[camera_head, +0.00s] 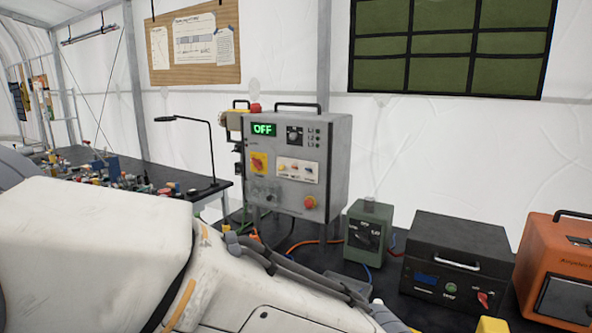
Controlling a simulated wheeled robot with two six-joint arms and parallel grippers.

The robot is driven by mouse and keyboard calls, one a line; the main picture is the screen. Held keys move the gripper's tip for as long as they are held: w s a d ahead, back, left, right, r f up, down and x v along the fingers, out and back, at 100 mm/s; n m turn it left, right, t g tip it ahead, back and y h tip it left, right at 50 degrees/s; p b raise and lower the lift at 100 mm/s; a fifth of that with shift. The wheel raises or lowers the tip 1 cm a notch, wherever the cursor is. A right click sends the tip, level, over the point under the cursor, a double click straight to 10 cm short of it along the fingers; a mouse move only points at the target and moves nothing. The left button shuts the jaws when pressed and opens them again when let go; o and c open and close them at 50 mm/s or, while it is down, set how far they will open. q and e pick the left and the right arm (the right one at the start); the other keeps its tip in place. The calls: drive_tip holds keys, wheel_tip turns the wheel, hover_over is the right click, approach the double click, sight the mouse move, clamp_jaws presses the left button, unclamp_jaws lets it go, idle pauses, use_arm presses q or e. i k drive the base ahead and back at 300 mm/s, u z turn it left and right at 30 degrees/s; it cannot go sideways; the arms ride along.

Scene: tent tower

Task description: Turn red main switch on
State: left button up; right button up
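A grey control cabinet (330,165) stands on the table in the middle of the view. Its green display (263,129) reads OFF. A red rotary switch (258,163) on a yellow plate sits on the cabinet's front at the left, below the display. A red round button (309,202) is lower right on the same front. A large white arm of mine crosses the lower left foreground, in front of the cabinet. Neither gripper's fingertips can be made out in this view.
A green box with a dial (368,233), a black box with a red switch (456,265) and an orange unit (556,262) stand right of the cabinet. A cluttered table with a lamp (210,150) is at the left. Cables lie near the cabinet's base.

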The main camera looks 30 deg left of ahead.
sight(257, 163)
drive_tip(key=u, duration=0.4)
drive_tip(key=k, duration=0.5)
drive_tip(key=u, duration=0.95)
drive_tip(key=k, duration=0.8)
drive_tip(key=u, duration=1.15)
drive_tip(key=i, duration=2.65)
drive_tip(key=z, duration=1.35)
drive_tip(key=i, duration=0.8)
drive_tip(key=z, duration=1.1)
drive_tip(key=i, duration=0.2)
drive_tip(key=z, duration=0.05)
